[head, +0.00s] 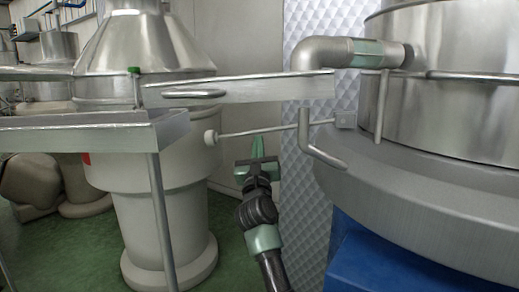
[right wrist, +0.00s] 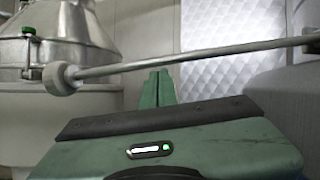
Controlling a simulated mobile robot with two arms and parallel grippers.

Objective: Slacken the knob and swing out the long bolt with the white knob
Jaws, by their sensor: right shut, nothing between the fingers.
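The long bolt (head: 262,130) is a thin grey rod that sticks out to the left from a small block (head: 346,119) on the large steel vessel. Its white knob (head: 210,137) is at the left end. In the right wrist view the bolt (right wrist: 190,55) runs across the upper part, with the white knob (right wrist: 61,78) at the left. My right gripper (head: 257,150) is below the bolt, right of the knob, apart from both. Its green fingers (right wrist: 157,88) are shut and empty. My left gripper is not in view.
A steel trough (head: 240,90) passes just above the bolt. A bent pipe (head: 318,140) hangs right of my gripper, by the round vessel (head: 450,120). A cream separator (head: 140,170) stands behind at the left. Green floor shows below.

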